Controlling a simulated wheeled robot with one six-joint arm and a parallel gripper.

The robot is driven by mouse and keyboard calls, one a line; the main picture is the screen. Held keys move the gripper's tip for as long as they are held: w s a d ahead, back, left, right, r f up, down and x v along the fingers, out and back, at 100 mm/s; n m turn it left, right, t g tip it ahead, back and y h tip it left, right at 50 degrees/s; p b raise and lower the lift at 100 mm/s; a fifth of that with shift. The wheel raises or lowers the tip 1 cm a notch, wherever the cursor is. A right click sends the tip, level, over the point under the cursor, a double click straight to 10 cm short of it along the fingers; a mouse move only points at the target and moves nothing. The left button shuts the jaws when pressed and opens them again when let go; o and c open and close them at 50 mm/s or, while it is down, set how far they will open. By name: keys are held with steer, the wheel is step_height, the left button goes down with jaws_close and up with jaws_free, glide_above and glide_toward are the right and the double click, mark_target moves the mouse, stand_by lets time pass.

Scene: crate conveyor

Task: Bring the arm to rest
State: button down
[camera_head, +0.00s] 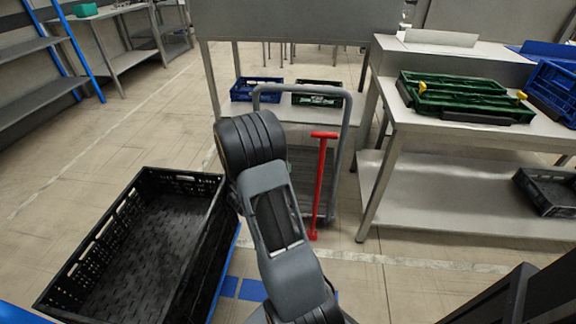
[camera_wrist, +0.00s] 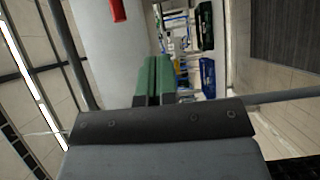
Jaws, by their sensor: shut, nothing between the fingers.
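My arm (camera_head: 272,215) is folded up in the middle of the head view, in front of the grey-framed cart. My gripper (camera_wrist: 154,62) shows in the wrist view as two green fingers side by side, shut with nothing between them. It points away from the camera and touches nothing that I can make out. In the head view the gripper cannot be made out.
A black empty crate (camera_head: 212,187) stands low at left. The cart (camera_head: 344,150) and a red T-handle (camera_head: 319,185) stand just beyond my arm. A steel table (camera_head: 420,122) at right bears folded green crates (camera_head: 455,97) and a blue crate (camera_head: 550,88). Open floor lies at left.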

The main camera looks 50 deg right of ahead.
stand_by(0.3)
steer(key=s+a+r+m+g+y+p, duration=0.1)
steer(key=s+a+r+g+y+p, duration=0.15)
steer(key=s+a+r+p, duration=0.4)
steer(key=s+a+r+m+g+y+p, duration=0.1)
steer(key=a+r+m+y+p, duration=0.2)
steer(key=r+p, duration=0.65)
steer(key=s+a+r+n+t+y+p, duration=0.1)
steer(key=a+r+n+t+y+p, duration=0.2)
steer(key=a+r, duration=1.6)
steer(key=a+t+y+p, duration=0.1)
steer(key=t+y+p, duration=0.2)
steer(key=y+p, duration=0.4)
steer(key=shift+s+a+n+y+p, duration=0.15)
steer(key=shift+s+n+y+p, duration=0.2)
steer(key=shift+y, duration=0.7)
